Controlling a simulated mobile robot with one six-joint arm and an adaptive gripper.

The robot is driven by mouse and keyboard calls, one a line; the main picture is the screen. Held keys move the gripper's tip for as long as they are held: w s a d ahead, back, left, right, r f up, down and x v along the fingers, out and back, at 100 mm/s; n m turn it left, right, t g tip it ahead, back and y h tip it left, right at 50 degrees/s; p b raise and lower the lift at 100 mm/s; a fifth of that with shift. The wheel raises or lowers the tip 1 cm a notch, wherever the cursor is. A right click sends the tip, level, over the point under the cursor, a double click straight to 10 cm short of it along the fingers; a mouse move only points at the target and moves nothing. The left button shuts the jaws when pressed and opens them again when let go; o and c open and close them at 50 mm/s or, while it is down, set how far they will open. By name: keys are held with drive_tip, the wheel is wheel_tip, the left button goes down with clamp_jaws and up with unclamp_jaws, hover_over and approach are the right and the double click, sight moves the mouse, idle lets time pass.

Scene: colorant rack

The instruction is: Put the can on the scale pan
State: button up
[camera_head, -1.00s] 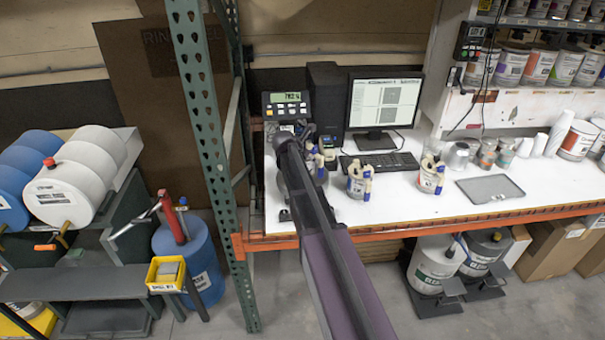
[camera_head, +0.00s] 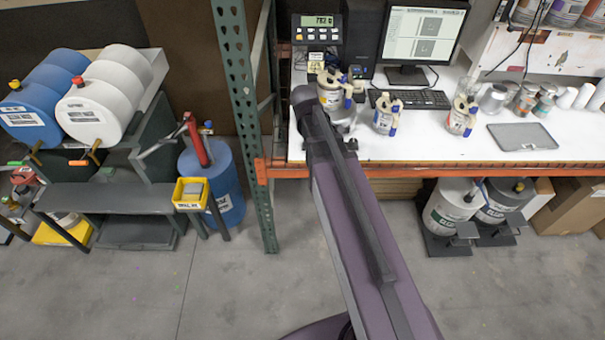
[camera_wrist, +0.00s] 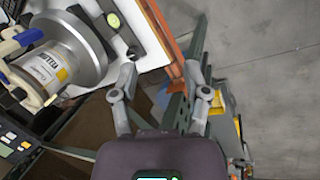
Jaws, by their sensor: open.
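The can (camera_wrist: 45,68), a light can with a printed label and a blue and white handled lid, stands upright on the round grey scale pan (camera_wrist: 98,48) in the wrist view. In the head view the can (camera_head: 332,94) is at the table's left end, just right of my arm's end, which hides part of the scale. My gripper (camera_wrist: 163,80) is open and empty, with its two fingers apart. It is beside the pan, clear of the can, over the table's front-left corner. The fingertips are hidden in the head view.
The scale's display (camera_head: 318,28) stands behind the pan. Two similar cans (camera_head: 386,115) (camera_head: 462,115) stand farther right on the white table, before the keyboard (camera_head: 412,99). A green rack post (camera_head: 243,110) rises close left of my arm. A grey tray (camera_head: 522,136) lies at right.

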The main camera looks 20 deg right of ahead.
drive_tip(key=s+a+m+g+y, duration=0.1)
drive_tip(key=s+a+m, duration=0.3)
drive_tip(key=s, duration=0.2)
drive_tip(key=s+a+f+m+g+y, duration=0.1)
drive_tip(key=s+a+m+y, duration=0.1)
drive_tip(key=s+a+m, duration=0.2)
drive_tip(key=s+m, duration=0.1)
drive_tip(key=s, duration=0.1)
drive_tip(key=shift+s+a, duration=0.15)
drive_tip(key=shift+s, duration=0.2)
drive_tip(key=shift+f, duration=0.1)
idle(0.6)
wheel_tip(320, 180, down, 12)
drive_tip(key=b, duration=1.2)
